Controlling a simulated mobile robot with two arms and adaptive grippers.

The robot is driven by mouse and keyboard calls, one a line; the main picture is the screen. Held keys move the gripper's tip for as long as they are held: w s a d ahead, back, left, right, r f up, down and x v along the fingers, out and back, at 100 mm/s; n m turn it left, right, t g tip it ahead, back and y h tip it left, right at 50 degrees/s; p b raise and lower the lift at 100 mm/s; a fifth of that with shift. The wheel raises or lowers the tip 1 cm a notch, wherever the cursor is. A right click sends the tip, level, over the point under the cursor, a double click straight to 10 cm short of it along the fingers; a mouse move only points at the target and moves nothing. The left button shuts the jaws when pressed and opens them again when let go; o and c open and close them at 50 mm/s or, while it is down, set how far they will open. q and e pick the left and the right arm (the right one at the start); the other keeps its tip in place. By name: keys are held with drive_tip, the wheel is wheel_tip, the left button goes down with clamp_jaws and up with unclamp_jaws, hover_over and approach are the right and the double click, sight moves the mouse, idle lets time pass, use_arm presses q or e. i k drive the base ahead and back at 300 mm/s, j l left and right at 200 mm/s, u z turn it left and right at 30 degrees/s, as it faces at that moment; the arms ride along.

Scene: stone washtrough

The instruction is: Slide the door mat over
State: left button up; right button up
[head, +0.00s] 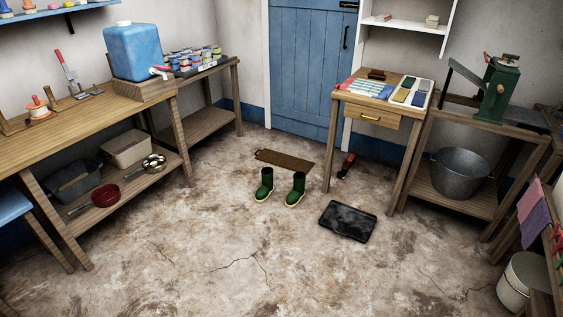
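The door mat appears to be the flat brown rectangle (285,160) on the floor in front of the blue door (310,75). It lies at a slight slant, behind a pair of green boots. The left boot (265,185) and right boot (296,190) stand upright just in front of it. Whether the right boot touches the mat's edge I cannot tell. A black tray (348,221) lies flat on the floor to the right of the boots. Neither of my grippers shows in the head view.
A long wooden bench (60,118) runs along the left with a blue water container (135,50). A small wooden table (375,108) stands right of the door. A red and black object (346,165) lies beside its leg. The front floor is clear.

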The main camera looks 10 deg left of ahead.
sight(277, 158)
drive_tip(key=i+j+u, duration=0.4)
drive_tip(key=i, duration=0.5)
drive_tip(key=i+u, duration=0.35)
drive_tip(key=i, duration=0.6)
drive_tip(key=i+j+z, duration=0.15)
drive_tip(key=i+z, duration=0.2)
drive_tip(key=i, duration=0.2)
drive_tip(key=i+j+z, duration=0.3)
drive_tip(key=i, duration=0.2)
